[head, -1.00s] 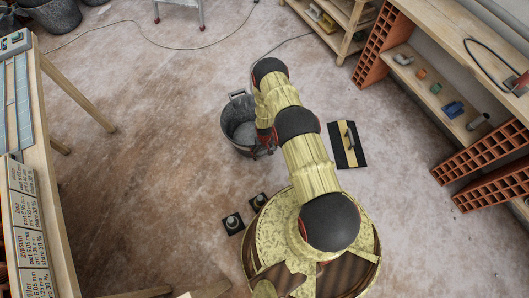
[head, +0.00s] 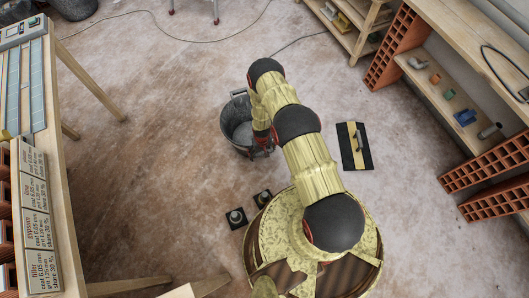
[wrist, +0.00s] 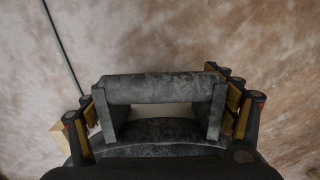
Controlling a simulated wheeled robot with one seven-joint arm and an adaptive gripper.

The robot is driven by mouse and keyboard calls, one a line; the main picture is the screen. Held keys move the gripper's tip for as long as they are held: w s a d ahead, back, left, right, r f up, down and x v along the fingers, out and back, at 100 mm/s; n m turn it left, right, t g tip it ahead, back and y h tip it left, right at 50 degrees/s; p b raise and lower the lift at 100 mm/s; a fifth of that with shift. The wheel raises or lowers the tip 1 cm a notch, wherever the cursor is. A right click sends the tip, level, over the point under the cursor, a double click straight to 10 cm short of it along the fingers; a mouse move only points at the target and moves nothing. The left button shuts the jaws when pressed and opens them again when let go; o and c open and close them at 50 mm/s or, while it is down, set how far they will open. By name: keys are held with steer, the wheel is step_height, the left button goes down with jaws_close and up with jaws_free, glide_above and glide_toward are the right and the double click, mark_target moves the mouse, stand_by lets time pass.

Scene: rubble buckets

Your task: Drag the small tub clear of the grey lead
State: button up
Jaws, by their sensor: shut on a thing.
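The small tub (head: 237,133) is a dark round bucket with a grey inside, standing upright on the floor left of my arm in the head view. In the wrist view my gripper (wrist: 160,92) is shut on the tub's grey handle (wrist: 158,88), with a finger at each end of it. My gripper (head: 262,142) is partly hidden under the arm in the head view. The grey lead (head: 300,42) lies on the floor beyond the tub and passes out of sight behind my arm. It also shows as a thin dark line at the upper left of the wrist view (wrist: 62,50).
A black float with a yellow strip (head: 354,146) lies right of my arm. Two small dark square pieces (head: 236,217) lie near my base. A workbench (head: 60,245) lines the left, and shelves with brick supports (head: 475,180) the right. Floor left of the tub is clear.

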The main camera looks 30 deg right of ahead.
steer(key=shift+w+a, duration=0.1)
steer(key=shift+a, duration=2.95)
steer(key=a, duration=0.6)
steer(key=shift+a, duration=0.15)
steer(key=shift+a, duration=2.95)
steer(key=shift+a, duration=2.9)
